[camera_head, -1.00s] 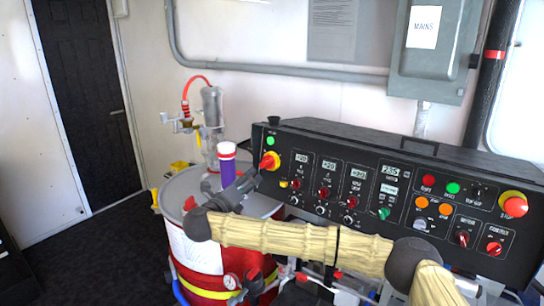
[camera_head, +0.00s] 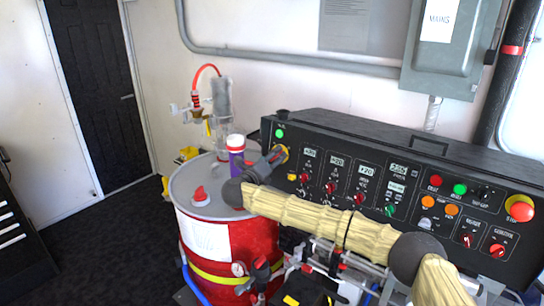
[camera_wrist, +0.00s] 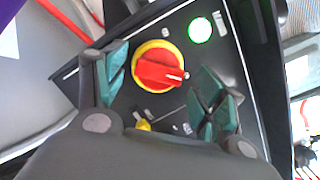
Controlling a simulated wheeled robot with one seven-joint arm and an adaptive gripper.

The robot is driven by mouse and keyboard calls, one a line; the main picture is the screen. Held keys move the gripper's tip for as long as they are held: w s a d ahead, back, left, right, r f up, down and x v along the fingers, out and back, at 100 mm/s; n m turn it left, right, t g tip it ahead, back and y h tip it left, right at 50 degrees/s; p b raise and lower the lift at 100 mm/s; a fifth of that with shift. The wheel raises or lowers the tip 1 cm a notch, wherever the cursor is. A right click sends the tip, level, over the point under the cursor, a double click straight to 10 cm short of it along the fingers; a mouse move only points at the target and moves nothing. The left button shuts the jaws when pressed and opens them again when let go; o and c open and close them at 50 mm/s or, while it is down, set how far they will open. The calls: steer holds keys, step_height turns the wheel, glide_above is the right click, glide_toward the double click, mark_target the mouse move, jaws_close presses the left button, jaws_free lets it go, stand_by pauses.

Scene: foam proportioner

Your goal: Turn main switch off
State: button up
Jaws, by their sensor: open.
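The main switch (camera_wrist: 158,68) is a red rotary knob on a yellow round base at the left end of the black control panel (camera_head: 330,130). In the wrist view it sits between and just beyond my fingers, with a gap on each side. My gripper (camera_wrist: 165,85) is open around the line to the knob, its teal finger pads apart and holding nothing. In the head view my gripper (camera_head: 276,157) is in front of the switch and hides most of it; some yellow shows (camera_head: 284,154). I cannot tell if a finger touches the knob.
A lit green lamp (camera_wrist: 200,30) is beside the switch. A red drum (camera_head: 245,240) with a purple-and-white cylinder (camera_head: 236,150) on top stands just left of my gripper. Other knobs and a red stop button (camera_head: 520,208) are farther right on the panel.

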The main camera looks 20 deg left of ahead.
steer(key=shift+w, duration=0.15)
steer(key=c, duration=1)
